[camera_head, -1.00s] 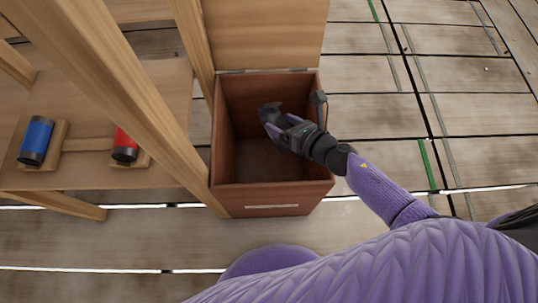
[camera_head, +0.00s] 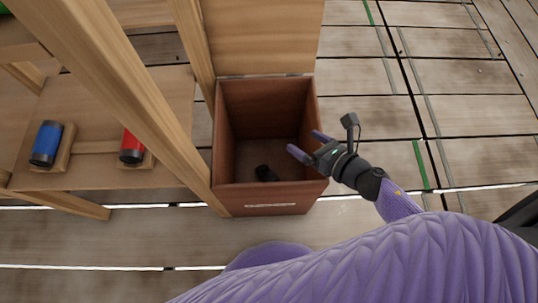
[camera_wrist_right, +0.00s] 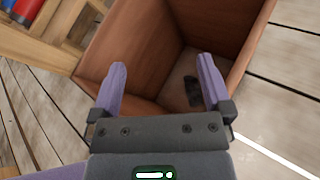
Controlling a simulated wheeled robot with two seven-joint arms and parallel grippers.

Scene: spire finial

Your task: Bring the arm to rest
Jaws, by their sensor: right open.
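My right gripper (camera_head: 306,144) is open and empty, above the right wall of an open wooden box (camera_head: 258,197). In the right wrist view its two purple fingers (camera_wrist_right: 160,82) are spread apart with nothing between them, and the box (camera_wrist_right: 140,45) lies beyond. A small black object (camera_head: 265,173) lies on the box floor, apart from the gripper. It also shows in the right wrist view (camera_wrist_right: 193,92), beside the right finger; its exact shape is hard to tell. My left gripper is not in view.
The box lid (camera_head: 262,38) stands open at the back. On the left, a wooden shelf (camera_head: 95,110) holds a blue cylinder (camera_head: 46,144) and a red cylinder (camera_head: 132,147). A wooden post (camera_head: 120,85) runs diagonally beside the box. The plank floor (camera_head: 460,90) on the right is clear.

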